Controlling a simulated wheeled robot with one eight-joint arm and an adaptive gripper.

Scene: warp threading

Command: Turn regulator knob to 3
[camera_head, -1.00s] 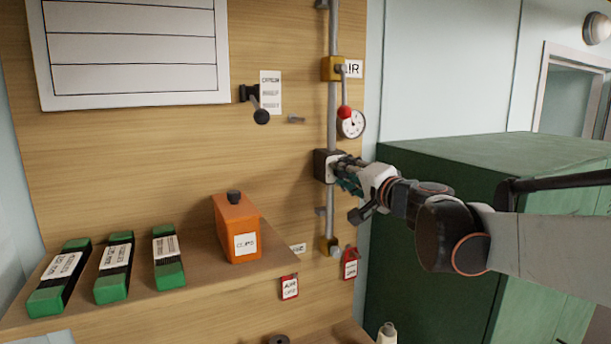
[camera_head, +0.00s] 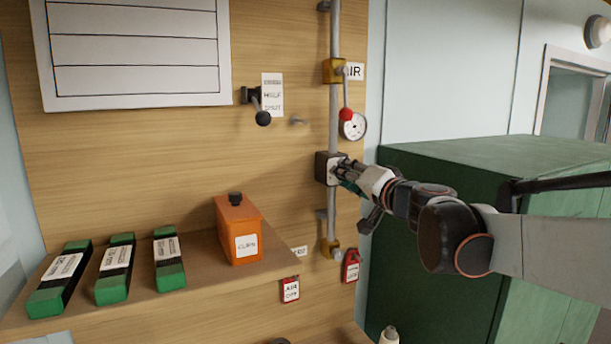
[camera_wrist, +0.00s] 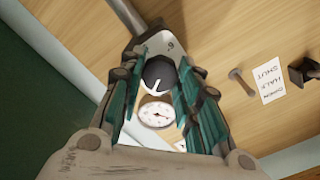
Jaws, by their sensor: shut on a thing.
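The regulator is a dark box (camera_head: 325,168) with a pale front plate on the vertical pipe. Its dark round knob (camera_wrist: 161,72) with a white pointer mark shows in the wrist view. My gripper (camera_head: 347,171) is at the regulator's front. In the wrist view, the teal fingers of my gripper (camera_wrist: 161,77) are shut on the knob, one on each side. A digit that looks like 6 is printed on the pale plate (camera_wrist: 172,42); the other digits are hidden or too small to read. The head view does not show the knob clearly behind the fingers.
A round gauge (camera_head: 353,126) and a red-tipped lever (camera_head: 346,113) sit above the regulator. A black-knobbed lever (camera_head: 263,118) is left, beside a label. An orange box (camera_head: 238,232) stands on the shelf. A green cabinet (camera_head: 480,160) stands behind my arm.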

